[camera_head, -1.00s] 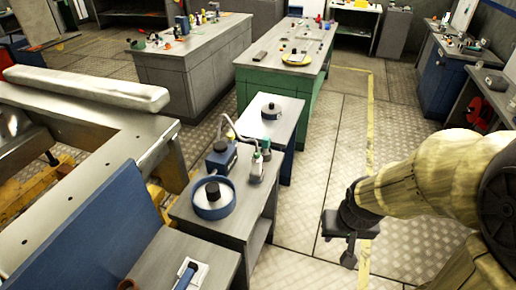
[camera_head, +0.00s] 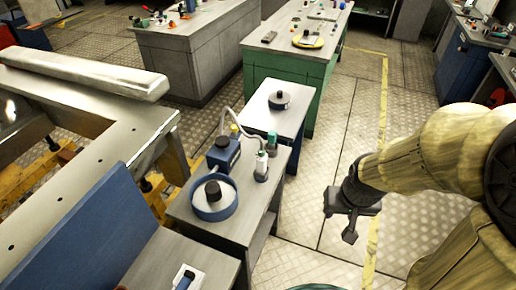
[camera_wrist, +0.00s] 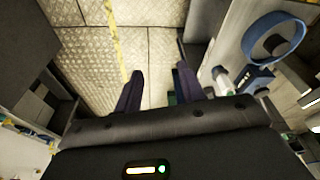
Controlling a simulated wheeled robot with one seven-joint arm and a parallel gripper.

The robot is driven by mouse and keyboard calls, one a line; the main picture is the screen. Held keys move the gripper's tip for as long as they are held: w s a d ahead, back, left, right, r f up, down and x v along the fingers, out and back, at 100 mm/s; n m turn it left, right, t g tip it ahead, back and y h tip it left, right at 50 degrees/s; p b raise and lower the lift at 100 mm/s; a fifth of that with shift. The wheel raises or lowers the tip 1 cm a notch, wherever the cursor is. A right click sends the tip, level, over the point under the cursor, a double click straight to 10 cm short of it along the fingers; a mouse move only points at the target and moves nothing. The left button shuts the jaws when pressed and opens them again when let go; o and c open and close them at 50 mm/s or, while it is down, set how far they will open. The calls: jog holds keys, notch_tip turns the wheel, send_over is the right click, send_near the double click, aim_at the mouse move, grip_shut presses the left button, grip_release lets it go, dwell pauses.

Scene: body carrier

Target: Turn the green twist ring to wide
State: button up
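I cannot pick out a green twist ring for certain. A small white bottle (camera_head: 261,167) with a greenish top stands on the grey bench (camera_head: 259,207), and a small teal-topped item (camera_head: 271,141) is behind it. Both are too small to read for any setting. My gripper (camera_head: 350,230) hangs over the floor to the right of the bench, apart from everything. In the wrist view my gripper (camera_wrist: 159,85) has its two dark fingers spread, with nothing between them.
On the bench are a blue round dish (camera_head: 230,205) with a black knob and a blue box (camera_head: 223,153) with a hose. A smaller table (camera_head: 262,112) and a green workbench (camera_head: 288,66) stand behind. A blue panel (camera_head: 88,225) is at left.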

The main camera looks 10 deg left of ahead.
jog(key=shift+o, duration=0.5)
jog(key=w+f+t+b, duration=0.35)
jog(key=w+f, duration=0.25)
jog(key=w, duration=0.4)
jog(key=w+f+t+b, duration=0.2)
jog(key=w+f+t, duration=0.3)
jog(key=w, duration=0.5)
jog(key=w+a+f+n+t+y+b, duration=0.1)
jog(key=a+f+n+y+b, duration=0.1)
jog(key=a+y, duration=0.3)
jog(key=a+f+n+t+y+b, duration=0.1)
jog(key=a+f+n+y, duration=0.3)
jog(key=a, duration=0.4)
jog(key=shift+w+n+t+y+b, duration=0.4)
jog(key=shift+n+t+y, duration=0.15)
jog(key=shift+n+y, duration=0.35)
jog(key=shift+w+p, duration=0.15)
jog(key=shift+p, duration=0.15)
